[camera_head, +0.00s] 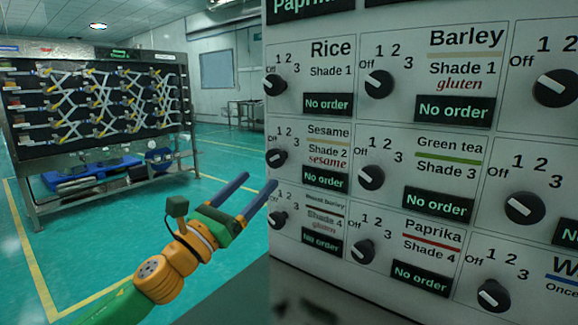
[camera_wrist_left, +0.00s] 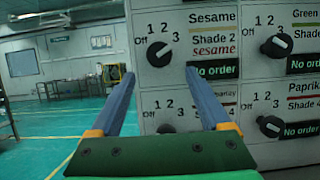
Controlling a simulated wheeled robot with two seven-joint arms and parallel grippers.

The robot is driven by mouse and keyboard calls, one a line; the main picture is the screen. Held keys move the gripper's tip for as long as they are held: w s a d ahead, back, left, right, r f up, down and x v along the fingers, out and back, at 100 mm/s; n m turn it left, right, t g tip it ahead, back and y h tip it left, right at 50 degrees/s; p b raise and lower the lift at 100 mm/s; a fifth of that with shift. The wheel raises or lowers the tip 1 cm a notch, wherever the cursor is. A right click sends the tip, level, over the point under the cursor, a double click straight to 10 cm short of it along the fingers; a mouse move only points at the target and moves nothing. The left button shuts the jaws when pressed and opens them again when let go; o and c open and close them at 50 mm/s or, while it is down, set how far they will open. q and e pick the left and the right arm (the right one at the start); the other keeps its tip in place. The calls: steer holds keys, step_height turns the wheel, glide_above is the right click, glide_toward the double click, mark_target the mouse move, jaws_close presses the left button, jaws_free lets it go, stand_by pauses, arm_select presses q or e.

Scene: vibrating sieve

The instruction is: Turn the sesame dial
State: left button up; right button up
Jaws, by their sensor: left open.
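The sesame dial (camera_head: 276,157) is a round black knob with a white pointer, at the left edge of the panel in the head view. It also shows in the left wrist view (camera_wrist_left: 159,54), between and just beyond my fingertips. My left gripper (camera_head: 260,182) is open and empty, with two blue fingers aimed at the panel slightly below the sesame dial. A gap to the knob seems to remain. My right gripper is out of view.
The rice dial (camera_head: 274,85) is above and the roast barley dial (camera_head: 278,220) below. The green tea dial (camera_head: 371,177) is to the right. A rack machine (camera_head: 100,110) stands at the back left. The green floor left of the panel is clear.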

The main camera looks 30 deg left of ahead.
mark_target(272, 162)
arm_select(q)
steer(key=p+x, duration=0.2)
steer(key=r+p+x, duration=0.1)
steer(key=p+x, duration=0.1)
steer(key=x, duration=0.1)
steer(key=shift+a+r, duration=0.1)
steer(key=shift+w+p, duration=0.35)
steer(key=shift+w, duration=0.15)
jaws_close()
